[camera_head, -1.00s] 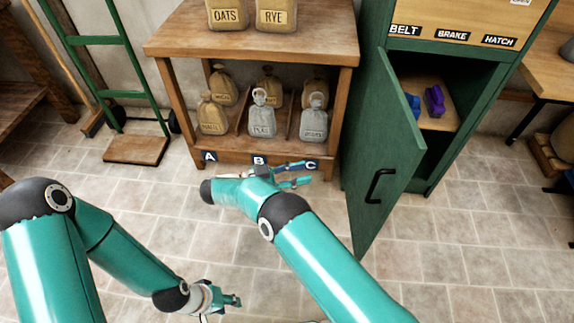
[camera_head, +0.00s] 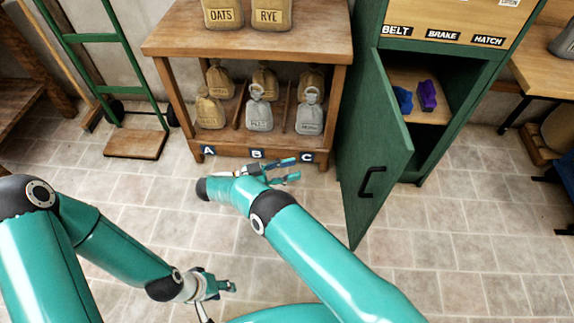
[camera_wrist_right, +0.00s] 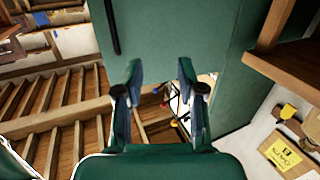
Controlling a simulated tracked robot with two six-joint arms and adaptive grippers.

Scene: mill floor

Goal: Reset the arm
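My right arm reaches in from the lower right, with its gripper (camera_head: 297,168) in front of the sack shelf's lower edge. The right gripper is open and empty. In the right wrist view its two fingertips (camera_wrist_right: 161,72) are well apart, with a green panel behind them. My left arm comes in from the left and hangs low. Its gripper (camera_head: 232,287) is above the floor tiles, away from the shelf. It is small in view, and I cannot tell whether its fingers are apart. No object shows in it.
A wooden shelf (camera_head: 250,45) holds several sacks, with letter labels along its lower edge. The green cabinet's door (camera_head: 372,145) stands open towards me. Blue (camera_head: 402,98) and purple (camera_head: 427,96) items lie inside. A green hand truck (camera_head: 113,70) stands left. The floor between is clear.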

